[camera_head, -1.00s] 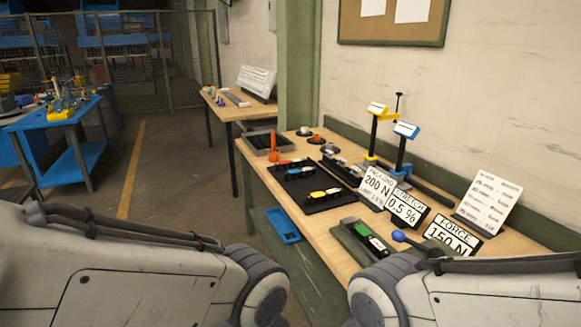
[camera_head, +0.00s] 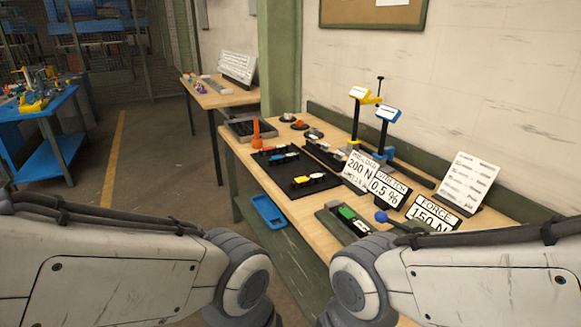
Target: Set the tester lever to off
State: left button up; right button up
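A blue ball knob (camera_head: 381,216), which looks like the tester lever's end, shows at the near part of the workbench. A dark rod runs from it to the right, partly hidden behind my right arm. Beside it is a dark green fixture (camera_head: 332,222) with a bright green and black part (camera_head: 349,215) on it. The sign reading FORCE 150 N (camera_head: 433,213) stands just behind the knob. No lever marking is readable. My two arms fill the lower left and lower right, but both grippers are out of the picture.
Signs reading 200 N (camera_head: 360,170) and STRETCH 0.5 % (camera_head: 389,187) stand mid-bench. A black mat (camera_head: 292,192) holds small parts.

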aim_at(399, 226)
jog(key=z, duration=0.6)
jog(key=k, duration=1.05)
jog(key=u, duration=0.7)
jog(key=i, duration=1.3)
jog(key=z, duration=0.95)
